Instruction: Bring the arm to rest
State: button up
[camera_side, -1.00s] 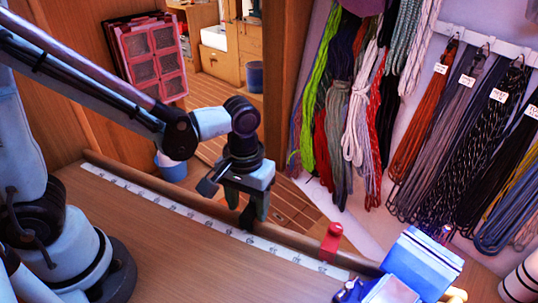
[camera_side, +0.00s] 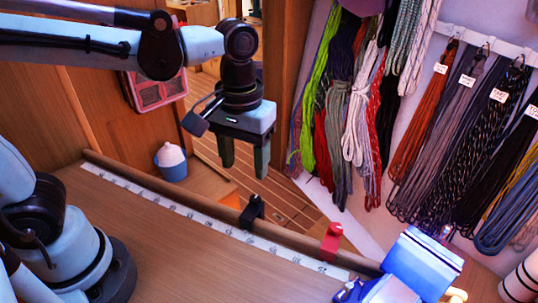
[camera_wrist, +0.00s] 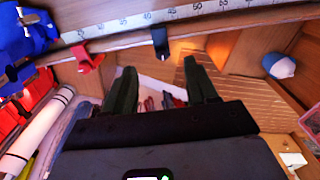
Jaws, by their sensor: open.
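My gripper (camera_side: 243,158) hangs above the bench's rear rail in the side view, its two dark green fingers pointing down. The fingers are apart with nothing between them. In the wrist view my gripper (camera_wrist: 160,85) also shows spread, empty fingers. A black clip (camera_side: 252,211) sits on the wooden rail below the fingers, apart from them. It also shows in the wrist view (camera_wrist: 160,42).
A red clip (camera_side: 331,241) sits on the rail to the right, near a blue vise (camera_side: 420,264). A measuring strip (camera_side: 185,216) runs along the bench (camera_side: 190,262). Coiled lines (camera_side: 350,110) hang at the right. A blue pot (camera_side: 171,163) stands beyond the rail.

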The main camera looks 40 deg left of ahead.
dwell(0.3)
jog(key=a+f+m+t, duration=0.1)
jog(key=a+m+t, duration=0.2)
jog(key=a+t, duration=0.4)
jog(key=a, duration=0.3)
jog(key=shift+s+a+f+m, duration=0.2)
jog(key=shift+m, duration=0.1)
dwell(1.0)
